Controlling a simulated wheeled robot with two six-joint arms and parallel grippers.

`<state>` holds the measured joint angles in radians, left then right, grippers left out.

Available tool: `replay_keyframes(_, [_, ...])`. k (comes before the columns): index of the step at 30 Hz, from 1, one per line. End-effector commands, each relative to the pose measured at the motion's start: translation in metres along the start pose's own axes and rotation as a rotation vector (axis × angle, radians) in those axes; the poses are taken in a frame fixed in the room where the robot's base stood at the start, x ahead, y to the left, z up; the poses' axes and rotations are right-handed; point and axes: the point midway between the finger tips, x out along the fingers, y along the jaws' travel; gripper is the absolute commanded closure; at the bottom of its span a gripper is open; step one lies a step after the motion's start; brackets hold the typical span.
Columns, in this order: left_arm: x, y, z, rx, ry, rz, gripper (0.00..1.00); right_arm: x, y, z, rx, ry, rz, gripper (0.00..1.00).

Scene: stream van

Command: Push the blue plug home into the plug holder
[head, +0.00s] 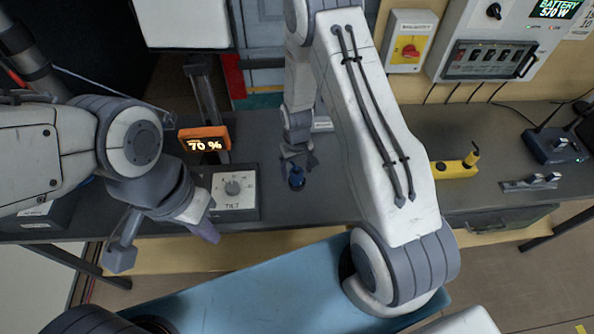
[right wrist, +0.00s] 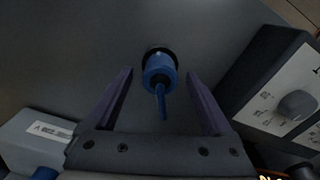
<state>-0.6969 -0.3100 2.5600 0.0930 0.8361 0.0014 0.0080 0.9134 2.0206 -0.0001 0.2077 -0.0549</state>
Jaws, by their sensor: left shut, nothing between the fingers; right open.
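The blue plug (head: 297,183) stands on the dark bench top below my right gripper (head: 297,158). In the right wrist view the blue plug (right wrist: 158,66) has a thin blue tail, and its far end meets a dark round ring (right wrist: 153,50), seemingly the plug holder. How deep the plug sits cannot be told. My right gripper (right wrist: 160,74) is open, with one finger on each side of the plug and a gap to both. My left gripper (head: 207,232) is shut and empty, at the bench's front edge, left of the plug.
A TILT dial box (head: 233,208) stands just left of the plug, with an orange 70 % display (head: 204,139) behind it. A pale labelled box (right wrist: 38,140) is at the lower left in the wrist view. A yellow tool (head: 453,168) lies on the bench at right.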

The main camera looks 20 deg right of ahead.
Motion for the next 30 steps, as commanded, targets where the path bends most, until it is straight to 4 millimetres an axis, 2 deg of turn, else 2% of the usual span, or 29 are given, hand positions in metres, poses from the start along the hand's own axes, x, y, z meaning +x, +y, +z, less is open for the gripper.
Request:
replay_keyframes(15, [0.017,-0.001,0.001,0.001,0.0,0.0,1.0,-0.086,0.0,-0.001,0.0,0.004,0.0,0.14])
replay_keyframes(21, [0.018,-0.001,0.001,0.001,0.0,0.0,1.0,-0.097,0.0,0.0,0.0,0.001,0.0,0.14])
replay_keyframes(30, [0.018,-0.001,0.001,0.001,0.0,0.0,1.0,-0.098,0.0,0.0,0.0,0.0,0.0,0.14])
